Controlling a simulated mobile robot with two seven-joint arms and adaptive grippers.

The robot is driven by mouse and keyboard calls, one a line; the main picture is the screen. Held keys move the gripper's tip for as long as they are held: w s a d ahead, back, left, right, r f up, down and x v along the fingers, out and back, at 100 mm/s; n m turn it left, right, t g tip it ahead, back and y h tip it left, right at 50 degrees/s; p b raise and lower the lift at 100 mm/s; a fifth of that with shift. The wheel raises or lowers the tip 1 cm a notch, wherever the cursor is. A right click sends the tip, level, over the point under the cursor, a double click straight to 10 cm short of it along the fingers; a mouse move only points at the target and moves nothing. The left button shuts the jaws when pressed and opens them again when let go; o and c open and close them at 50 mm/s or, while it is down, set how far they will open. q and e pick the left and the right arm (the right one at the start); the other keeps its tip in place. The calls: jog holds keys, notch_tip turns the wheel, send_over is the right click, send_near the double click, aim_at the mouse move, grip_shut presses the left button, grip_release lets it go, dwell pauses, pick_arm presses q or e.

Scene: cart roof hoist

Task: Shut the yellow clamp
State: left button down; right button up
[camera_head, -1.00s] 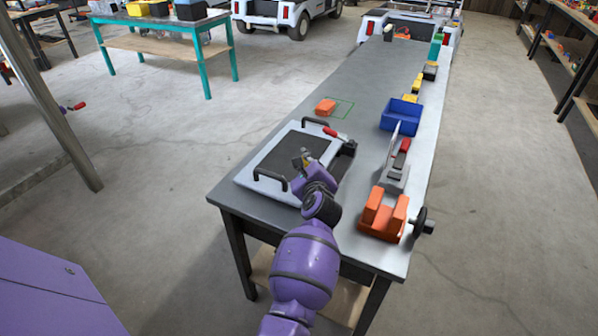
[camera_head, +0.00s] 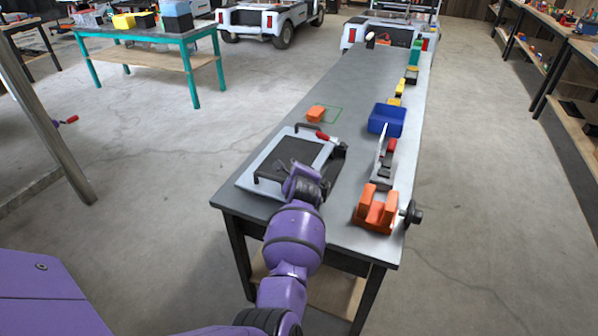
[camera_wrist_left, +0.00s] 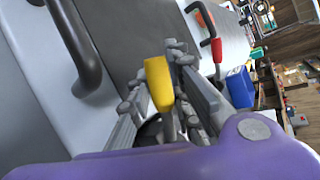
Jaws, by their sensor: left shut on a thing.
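The yellow clamp (camera_wrist_left: 158,82) shows in the left wrist view as a yellow handle standing between the fingers of my left gripper (camera_wrist_left: 173,60). The gripper is shut on this handle. The clamp's lower part is hidden by the fingers and my purple wrist. In the head view my left arm reaches to the near right part of the white-framed panel (camera_head: 249,180), and the wrist hides the clamp there. Whether the clamp is open or shut I cannot tell. My right gripper is in neither view.
A red-handled clamp (camera_head: 322,136) sits at the panel's far right corner. Black handles (camera_head: 268,169) stand on the panel. An orange vise (camera_head: 375,212), a blue bin (camera_head: 387,120) and an orange block (camera_head: 316,113) are on the grey bench (camera_head: 345,90).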

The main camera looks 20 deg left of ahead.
pick_arm(q)
jog(key=shift+f, duration=0.25)
jog(key=c, duration=1.7)
grip_release()
jog(key=shift+o, duration=0.4)
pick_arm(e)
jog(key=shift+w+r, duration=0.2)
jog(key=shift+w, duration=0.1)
pick_arm(q)
jog(key=shift+r, duration=0.1)
jog(key=shift+s, duration=0.1)
jog(key=v, duration=1.2)
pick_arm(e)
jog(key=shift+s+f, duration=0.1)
